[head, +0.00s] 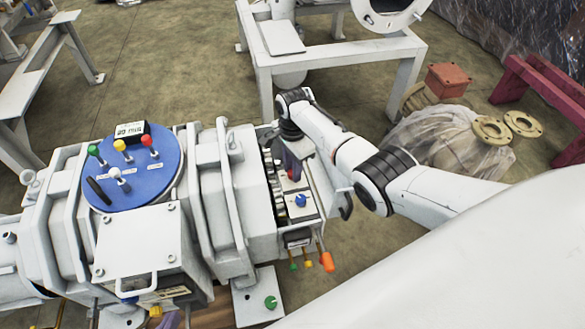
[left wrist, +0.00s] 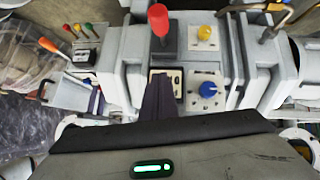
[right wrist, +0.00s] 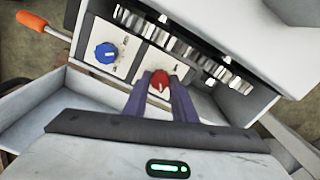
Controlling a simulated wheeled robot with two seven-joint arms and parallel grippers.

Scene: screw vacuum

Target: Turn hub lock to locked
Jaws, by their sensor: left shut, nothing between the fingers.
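A red knob (right wrist: 158,83) sits on a white plate beside a blue knob (right wrist: 106,53) in the right wrist view. My right gripper (right wrist: 160,92) has one finger on each side of the red knob, close against it. In the head view my right gripper (head: 295,150) reaches down at the right end of the white machine, by the red knob (head: 295,175); the blue knob (head: 300,201) is nearer. My left gripper (left wrist: 160,82) is shut and empty, in front of a red-handled lever (left wrist: 159,22) and beside another blue knob (left wrist: 208,89). I can read no hub lock label.
A blue disc (head: 130,190) on the machine carries several coloured levers. An orange handle (head: 327,262) sticks out below the right-hand panel. A white frame (head: 330,55) stands behind. Flanges (head: 491,130) and a plastic-wrapped object (head: 440,140) lie on the floor at right.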

